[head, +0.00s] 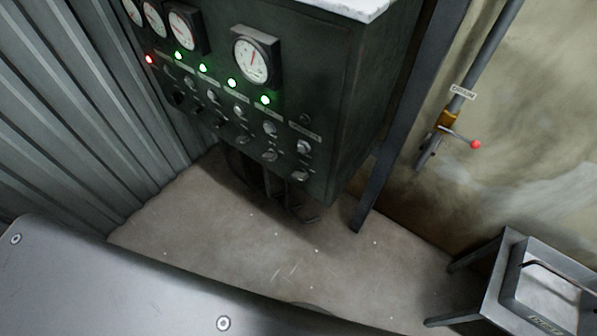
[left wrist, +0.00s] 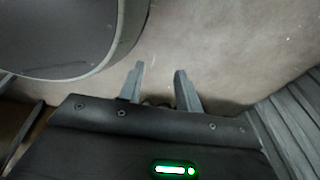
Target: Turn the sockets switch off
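A dark control panel (head: 330,95) hangs at the upper middle of the head view, with gauges, lit lamps and rows of knobs and switches. Several lamps are green, such as one green lamp (head: 265,99), and one lamp at the left is red (head: 149,59). The labels are too small to read, so I cannot tell which one is the sockets switch. One switch (head: 303,147) sits at the panel's right end. My left gripper (left wrist: 160,75) is open and empty in the left wrist view, above bare floor. Neither gripper shows in the head view.
A corrugated metal wall (head: 80,110) stands at the left. A pipe with a red-tipped valve lever (head: 475,144) runs down the right wall. A small metal stand (head: 487,290) with a box is at the lower right. The concrete floor (head: 270,260) below the panel is mostly clear.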

